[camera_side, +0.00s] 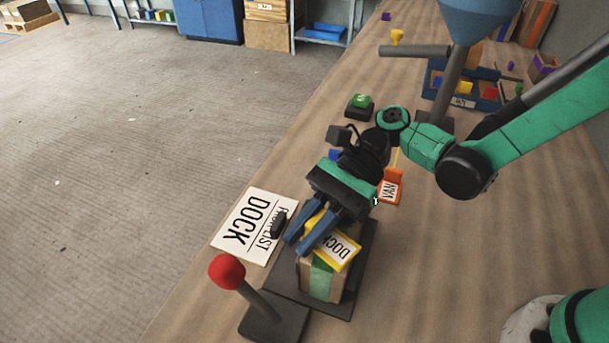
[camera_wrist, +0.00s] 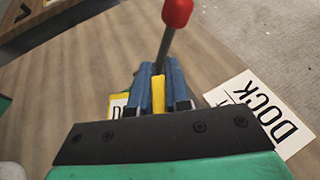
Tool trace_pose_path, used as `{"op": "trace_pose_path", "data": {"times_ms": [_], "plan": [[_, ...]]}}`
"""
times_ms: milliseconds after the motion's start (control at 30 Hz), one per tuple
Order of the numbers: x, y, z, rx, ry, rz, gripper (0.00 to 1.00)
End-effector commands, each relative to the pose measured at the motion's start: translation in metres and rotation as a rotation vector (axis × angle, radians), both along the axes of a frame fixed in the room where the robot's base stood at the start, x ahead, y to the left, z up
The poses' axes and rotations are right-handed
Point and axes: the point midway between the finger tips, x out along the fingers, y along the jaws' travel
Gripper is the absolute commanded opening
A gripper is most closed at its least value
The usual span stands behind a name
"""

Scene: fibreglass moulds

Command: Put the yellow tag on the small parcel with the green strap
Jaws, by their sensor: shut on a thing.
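The yellow tag (camera_side: 338,252), with a white face reading DOCK, is tilted at the top of the small parcel (camera_side: 314,283). The parcel is a brown box with a green strap (camera_side: 321,281) and stands on a dark plate (camera_side: 366,248). My gripper (camera_side: 303,246) is above the parcel, its blue fingers shut on the yellow tag. In the wrist view the tag's yellow part (camera_wrist: 158,92) shows between the fingers. I cannot tell whether the tag touches the parcel. The fingers and tag hide much of the parcel's top.
A red-knobbed lever (camera_side: 227,271) stands close in front, left of the parcel. A white DOCK sheet (camera_side: 240,225) lies left, with a dark object on it. An orange VAN tag (camera_side: 391,187) and a green button (camera_side: 360,101) are behind. A blue bin (camera_side: 483,103) is farther back.

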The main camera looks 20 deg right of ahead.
Motion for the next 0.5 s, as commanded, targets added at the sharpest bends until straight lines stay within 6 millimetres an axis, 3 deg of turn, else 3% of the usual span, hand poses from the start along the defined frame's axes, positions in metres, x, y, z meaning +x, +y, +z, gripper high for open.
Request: {"op": "trace_pose_path", "data": {"times_ms": [100, 133, 233, 500], "plan": [[0.0001, 0.0000, -0.0011, 0.000, 0.000, 0.000, 0.00], [0.0001, 0.0001, -0.0010, 0.000, 0.000, 0.000, 0.19], [0.0001, 0.0000, -0.0009, 0.000, 0.000, 0.000, 0.45], [0.0001, 0.0000, -0.0008, 0.000, 0.000, 0.000, 0.45]]}}
